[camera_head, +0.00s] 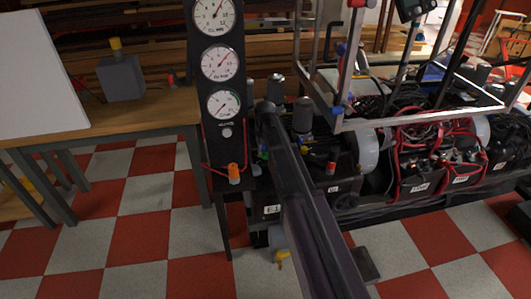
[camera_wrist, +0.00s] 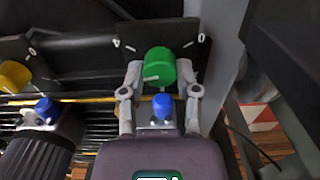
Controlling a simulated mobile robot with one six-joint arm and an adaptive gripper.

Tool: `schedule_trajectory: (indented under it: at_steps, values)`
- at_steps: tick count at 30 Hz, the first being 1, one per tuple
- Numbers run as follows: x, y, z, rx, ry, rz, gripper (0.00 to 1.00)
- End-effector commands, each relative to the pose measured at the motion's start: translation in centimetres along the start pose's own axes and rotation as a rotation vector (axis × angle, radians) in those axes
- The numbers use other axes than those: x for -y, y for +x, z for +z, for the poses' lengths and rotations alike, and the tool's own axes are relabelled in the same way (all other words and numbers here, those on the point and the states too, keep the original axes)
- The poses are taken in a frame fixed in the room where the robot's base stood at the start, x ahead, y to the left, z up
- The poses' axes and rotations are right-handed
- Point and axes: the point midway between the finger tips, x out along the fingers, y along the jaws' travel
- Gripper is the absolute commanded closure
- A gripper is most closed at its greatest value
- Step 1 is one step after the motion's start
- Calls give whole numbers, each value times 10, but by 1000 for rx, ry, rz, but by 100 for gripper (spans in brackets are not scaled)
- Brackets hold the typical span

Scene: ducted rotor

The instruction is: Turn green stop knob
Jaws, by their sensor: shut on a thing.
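The green stop knob (camera_wrist: 160,66) is a round green cap with a short white mark on its left side, set in front of a dark panel (camera_wrist: 85,57) in the wrist view. My gripper (camera_wrist: 159,74) has one grey finger on each side of the knob and is shut on it. White characters, one like a 0, show on the panel on both sides of the knob. In the head view my dark arm reaches down across the middle of the picture, and the gripper and knob cannot be made out clearly.
A small blue knob (camera_wrist: 162,105) sits between my fingers, nearer than the green one. Another blue knob (camera_wrist: 45,108) and a yellow knob (camera_wrist: 14,76) are to the left. The head view shows a gauge column (camera_head: 221,63) and a cluttered machine (camera_head: 425,150) with cables.

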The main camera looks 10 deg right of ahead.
Motion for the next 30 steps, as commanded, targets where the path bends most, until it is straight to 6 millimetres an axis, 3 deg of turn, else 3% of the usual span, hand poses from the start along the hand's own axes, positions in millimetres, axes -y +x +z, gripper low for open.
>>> schedule_trajectory:
  at_steps: [12, 30]
  values:
    - [0, 0, 2, 3, -283, 1, 100]
    - [0, 0, 2, 4, -340, 0, 100]
